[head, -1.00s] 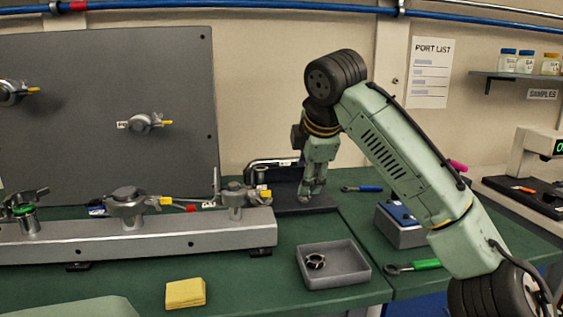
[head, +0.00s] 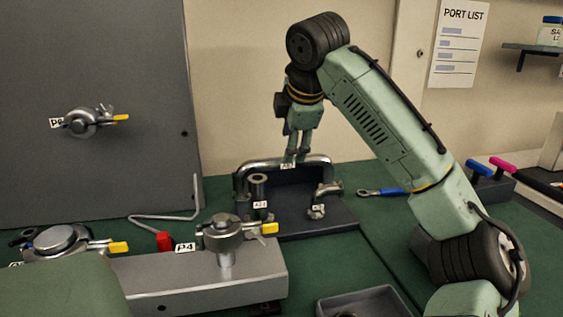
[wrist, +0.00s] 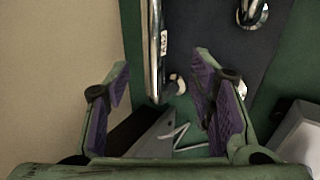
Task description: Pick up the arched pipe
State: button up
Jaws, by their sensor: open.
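The arched pipe (head: 256,165) is a long shiny metal arch with a white label, along the back edge of a dark tray (head: 330,225). My gripper (head: 294,157) points down at the pipe's top, near its label. In the wrist view my gripper (wrist: 163,66) is open and empty. The pipe (wrist: 152,40) runs lengthwise between its two purple-padded fingers in that picture. I cannot tell whether the fingers are beside the pipe or still just above it.
A short upright tube (head: 258,190) and a small bent elbow (head: 325,190) stand on the same tray, in front of the arch. A metal rail with clamped fittings (head: 225,235) lies front left. A wrench (head: 385,191) lies to the right.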

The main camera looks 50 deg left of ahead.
jog(key=x, duration=0.3)
jog(key=p+x, duration=0.1)
jog(key=x, duration=0.2)
jog(key=p+x, duration=0.1)
jog(key=x, duration=0.2)
jog(key=shift+w+a, duration=0.45)
jog(key=shift+w+a+f, duration=0.1)
jog(key=shift+a+f, duration=0.2)
jog(key=shift+f, duration=0.25)
jog(key=shift+c, duration=0.5)
grip_shut()
